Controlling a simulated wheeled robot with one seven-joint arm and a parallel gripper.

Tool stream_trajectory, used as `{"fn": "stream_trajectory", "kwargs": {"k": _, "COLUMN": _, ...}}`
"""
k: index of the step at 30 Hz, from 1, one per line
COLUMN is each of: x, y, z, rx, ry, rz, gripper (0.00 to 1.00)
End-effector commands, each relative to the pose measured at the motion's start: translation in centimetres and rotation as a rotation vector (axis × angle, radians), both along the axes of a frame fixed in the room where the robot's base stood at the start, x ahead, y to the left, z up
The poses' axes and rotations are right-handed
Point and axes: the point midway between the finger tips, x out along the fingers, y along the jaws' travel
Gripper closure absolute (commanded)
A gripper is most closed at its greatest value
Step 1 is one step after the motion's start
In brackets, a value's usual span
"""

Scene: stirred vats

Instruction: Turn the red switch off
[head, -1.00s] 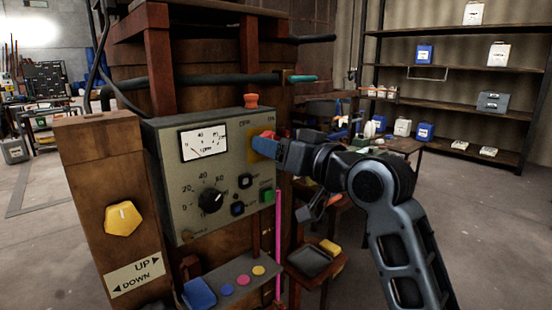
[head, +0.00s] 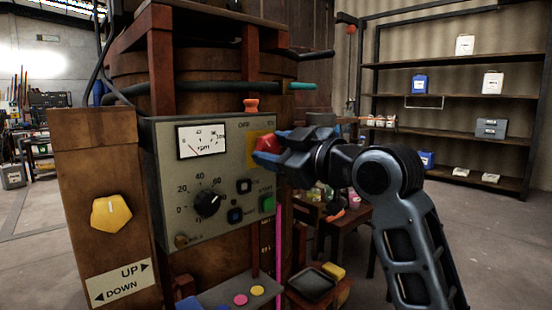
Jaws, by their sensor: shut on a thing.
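The red switch (head: 264,144) sits on a yellow plate (head: 254,158) at the upper right of the grey control panel (head: 165,150). My gripper (head: 267,148) reaches in from the right, with its blue fingers shut on the red switch. The fingers and wrist hide part of the switch and the right side of its yellow plate. Small lettering stands above the plate, too blurred to read surely.
The panel also has a gauge (head: 202,142), a black dial (head: 207,204), a green button (head: 267,204) and a red-orange knob (head: 251,105) on top. A yellow knob (head: 111,212) is on the wooden post at left. Shelves (head: 450,95) stand behind at right.

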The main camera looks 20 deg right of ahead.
Motion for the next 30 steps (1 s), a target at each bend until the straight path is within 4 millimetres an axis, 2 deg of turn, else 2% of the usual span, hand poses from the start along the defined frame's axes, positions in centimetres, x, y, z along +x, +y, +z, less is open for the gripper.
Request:
{"fn": "stream_trajectory", "kwargs": {"k": 9, "x": 0.00, "y": 0.00, "z": -0.15, "rx": -0.082, "ry": -0.024, "rz": 0.000, "gripper": 0.78}}
{"fn": "stream_trajectory", "kwargs": {"k": 23, "x": 0.01, "y": 0.02, "z": -0.11, "rx": -0.091, "ry": -0.027, "rz": 0.001, "gripper": 0.78}}
{"fn": "stream_trajectory", "kwargs": {"k": 24, "x": 0.01, "y": 0.02, "z": -0.11, "rx": -0.091, "ry": -0.027, "rz": 0.001, "gripper": 0.44}}
{"fn": "stream_trajectory", "kwargs": {"k": 30, "x": 0.00, "y": 0.02, "z": -0.07, "rx": -0.091, "ry": -0.028, "rz": 0.000, "gripper": 0.25}}
